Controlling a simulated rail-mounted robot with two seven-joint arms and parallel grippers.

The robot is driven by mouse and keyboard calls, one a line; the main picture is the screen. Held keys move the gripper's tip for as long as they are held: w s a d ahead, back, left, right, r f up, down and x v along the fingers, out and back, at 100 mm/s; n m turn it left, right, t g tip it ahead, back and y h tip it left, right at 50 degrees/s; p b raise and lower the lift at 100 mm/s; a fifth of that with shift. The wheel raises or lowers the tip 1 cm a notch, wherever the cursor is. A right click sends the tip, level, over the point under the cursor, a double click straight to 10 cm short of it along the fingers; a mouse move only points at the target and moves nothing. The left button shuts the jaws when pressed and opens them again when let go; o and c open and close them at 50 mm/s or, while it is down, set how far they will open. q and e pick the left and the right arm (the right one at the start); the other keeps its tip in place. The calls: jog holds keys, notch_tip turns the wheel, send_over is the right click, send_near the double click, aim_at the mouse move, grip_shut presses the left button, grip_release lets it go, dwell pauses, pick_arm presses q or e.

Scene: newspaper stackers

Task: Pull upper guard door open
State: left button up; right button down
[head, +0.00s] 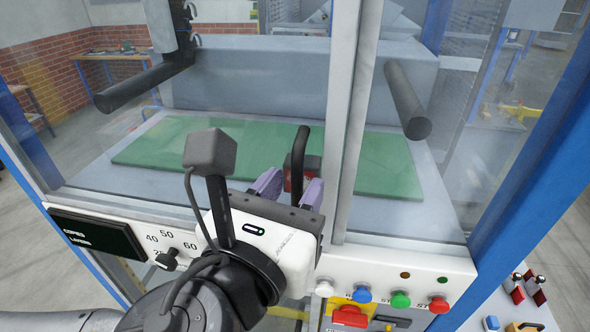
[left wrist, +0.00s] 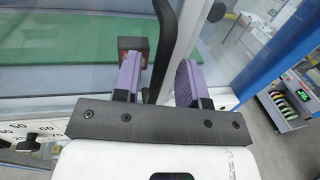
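The upper guard door (head: 343,130) is a clear panel in a grey metal frame and looks closed. Its black bar handle (head: 301,143) stands upright near the frame's lower part; it also shows in the left wrist view (left wrist: 165,25). My left gripper (head: 290,186) is at the handle with its purple fingers apart, one on each side. In the left wrist view the gripper (left wrist: 161,64) shows gaps between the handle and both fingers. The handle's lower end is hidden behind the gripper. My right gripper is not in view.
A red and black block (head: 310,168) sits beside the handle. Below is a white control panel with a dial (head: 167,259), coloured buttons (head: 400,299) and a red knob (head: 349,316). Behind the glass lie a green mat (head: 390,165) and black rollers (head: 406,100). A blue post (head: 530,170) stands right.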

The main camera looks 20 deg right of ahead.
pick_arm(q)
jog(key=shift+x, duration=0.9)
grip_shut()
jog(key=shift+s, duration=0.1)
